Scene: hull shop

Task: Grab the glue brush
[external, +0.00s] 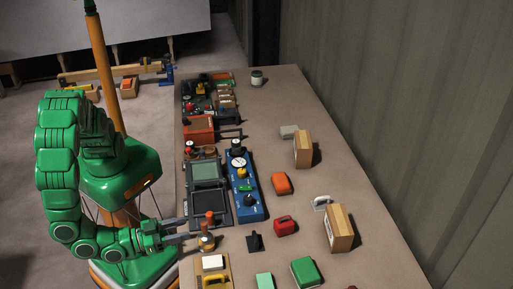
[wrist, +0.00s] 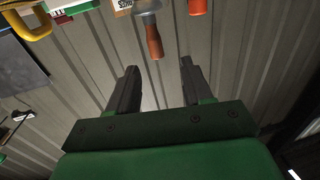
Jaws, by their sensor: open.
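A tray-like dark case (external: 210,190) and a blue instrument box (external: 243,187) stand behind the brush. A white block (external: 212,262) and a yellow-handled tool (external: 215,281) lie in front. A small black stand (external: 255,242) is to the right.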

